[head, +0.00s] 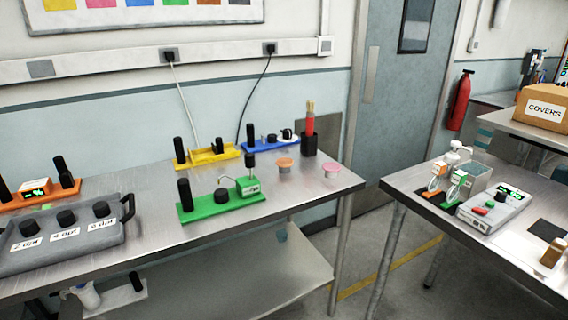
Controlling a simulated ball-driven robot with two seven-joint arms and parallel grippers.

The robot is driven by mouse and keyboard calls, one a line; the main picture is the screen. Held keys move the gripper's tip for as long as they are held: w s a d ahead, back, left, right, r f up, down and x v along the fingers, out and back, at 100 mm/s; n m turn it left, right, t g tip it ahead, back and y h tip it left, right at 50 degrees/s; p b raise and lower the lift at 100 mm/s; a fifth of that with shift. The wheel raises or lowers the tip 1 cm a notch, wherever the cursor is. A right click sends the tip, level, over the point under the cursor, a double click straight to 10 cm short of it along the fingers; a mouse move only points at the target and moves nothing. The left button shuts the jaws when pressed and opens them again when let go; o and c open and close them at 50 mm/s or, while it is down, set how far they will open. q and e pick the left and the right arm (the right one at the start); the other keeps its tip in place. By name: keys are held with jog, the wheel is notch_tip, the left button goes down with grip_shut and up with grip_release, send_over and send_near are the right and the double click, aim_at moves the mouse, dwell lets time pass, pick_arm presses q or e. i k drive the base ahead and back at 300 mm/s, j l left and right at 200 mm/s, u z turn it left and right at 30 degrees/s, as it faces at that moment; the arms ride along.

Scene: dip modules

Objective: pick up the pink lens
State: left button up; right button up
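A pink lens (331,169), a small round cup-like piece with a pink top, stands on the steel table (150,199) near its right end. An orange lens (285,163) of the same shape stands just left of it, apart from it. Neither of my grippers shows in the head view, so nothing is seen touching the pink lens.
A green module (222,205) lies left of the lenses. Yellow (208,157) and blue (262,146) modules sit behind. A black holder (309,146) with red-handled tools stands behind the pink lens. A grey tray (62,247) is at front left. A gap separates the second table (402,184).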

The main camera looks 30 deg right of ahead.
aim_at(331, 167)
jog(key=l+z, duration=0.1)
jog(key=z, duration=0.3)
jog(key=i+z, duration=0.1)
jog(key=z, duration=0.3)
jog(key=l+z, duration=0.15)
jog(key=z, duration=0.3)
jog(key=i+z, duration=0.15)
jog(key=z, duration=0.25)
